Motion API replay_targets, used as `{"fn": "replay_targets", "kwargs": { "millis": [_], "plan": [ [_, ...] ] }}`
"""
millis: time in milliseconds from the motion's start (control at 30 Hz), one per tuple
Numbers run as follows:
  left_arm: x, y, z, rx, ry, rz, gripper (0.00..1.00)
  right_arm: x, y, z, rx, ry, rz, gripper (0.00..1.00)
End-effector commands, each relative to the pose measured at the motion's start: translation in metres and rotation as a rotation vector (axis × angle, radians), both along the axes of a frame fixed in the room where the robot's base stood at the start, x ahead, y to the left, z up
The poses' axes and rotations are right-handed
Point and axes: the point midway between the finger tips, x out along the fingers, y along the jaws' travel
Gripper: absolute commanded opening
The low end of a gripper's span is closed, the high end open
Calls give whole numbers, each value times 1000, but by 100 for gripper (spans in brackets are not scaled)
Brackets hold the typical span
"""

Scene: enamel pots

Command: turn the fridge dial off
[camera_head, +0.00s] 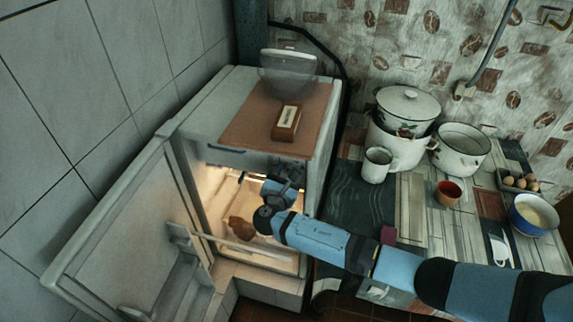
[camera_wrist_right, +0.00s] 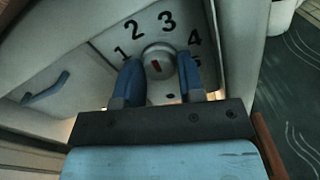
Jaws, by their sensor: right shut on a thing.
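The fridge (camera_head: 228,110) stands with its door (camera_head: 120,240) open and its inside lit. The fridge dial (camera_wrist_right: 157,62) is a round grey knob with a red mark, among the printed numbers 1 to 5 on a pale panel in the right wrist view. My right gripper (camera_wrist_right: 159,74) has one blue finger on each side of the dial and is shut on it. In the head view the right gripper (camera_head: 285,172) reaches into the upper part of the fridge opening, and the dial is hidden there. My left gripper is not in view.
A brown item (camera_head: 240,226) sits inside the fridge below my arm. A box (camera_head: 286,123) and a clear bowl (camera_head: 288,72) are on the fridge top. Pots (camera_head: 408,108), a mug (camera_head: 377,165) and eggs (camera_head: 520,182) crowd the counter at right.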

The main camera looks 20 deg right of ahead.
Motion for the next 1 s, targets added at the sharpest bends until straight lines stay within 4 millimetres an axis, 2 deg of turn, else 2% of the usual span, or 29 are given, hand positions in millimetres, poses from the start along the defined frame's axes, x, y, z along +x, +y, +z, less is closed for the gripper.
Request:
{"fn": "replay_targets", "kwargs": {
  "millis": [33,100,433,633,1000],
  "plan": [
    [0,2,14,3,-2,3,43,0,0,6,-38,28,-2,12],
    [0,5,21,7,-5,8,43,0,0,6,-94,64,-1,12],
    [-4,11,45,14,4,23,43,0,0,4,-353,239,-1,12],
    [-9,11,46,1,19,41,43,0,0,1,-510,344,0,12],
    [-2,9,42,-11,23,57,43,0,0,0,-800,539,0,12]
  ]
}}
